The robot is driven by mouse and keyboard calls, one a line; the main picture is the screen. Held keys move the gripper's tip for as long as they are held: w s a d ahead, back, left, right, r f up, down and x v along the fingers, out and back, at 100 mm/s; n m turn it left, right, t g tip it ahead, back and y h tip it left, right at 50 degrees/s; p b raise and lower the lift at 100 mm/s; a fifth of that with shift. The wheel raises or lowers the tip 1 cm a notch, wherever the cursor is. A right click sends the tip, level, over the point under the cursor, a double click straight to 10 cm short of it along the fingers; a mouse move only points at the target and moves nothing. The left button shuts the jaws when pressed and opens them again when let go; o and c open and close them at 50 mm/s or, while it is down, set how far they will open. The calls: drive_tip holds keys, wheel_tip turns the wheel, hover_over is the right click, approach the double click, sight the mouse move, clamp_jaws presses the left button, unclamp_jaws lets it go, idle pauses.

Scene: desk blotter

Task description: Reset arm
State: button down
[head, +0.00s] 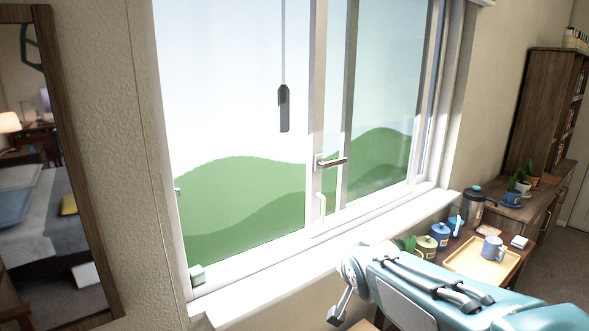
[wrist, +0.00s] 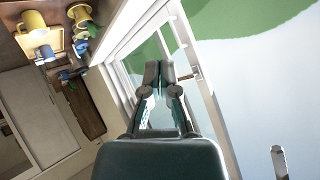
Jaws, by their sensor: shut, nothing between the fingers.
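My gripper (wrist: 160,68) shows in the wrist view with its two dark fingers together and nothing between them. It points toward the white window frame (wrist: 130,75), which looks tilted in that view. I cannot tell whether it touches the frame. In the head view my teal arm comes in from the lower right, below the window sill (head: 330,255). My fingertips cannot be made out clearly there.
The window has a handle (head: 331,162) and a dark hanging pull (head: 284,108). A mirror (head: 55,160) hangs at left.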

drive_tip(key=s+d+f+n+g, duration=0.1)
drive_tip(key=s+d+n+g, duration=0.1)
drive_tip(key=s, duration=1)
drive_tip(key=s+d+f+n+g, duration=0.2)
drive_tip(key=s+d+g, duration=0.1)
drive_tip(key=s, duration=1)
drive_tip(key=shift+s+d+f+h, duration=0.25)
drive_tip(key=shift+d+h, duration=0.15)
drive_tip(key=shift+d, duration=0.3)
drive_tip(key=shift+a, duration=0.1)
drive_tip(key=shift+a, duration=0.25)
drive_tip(key=shift+d, duration=0.25)
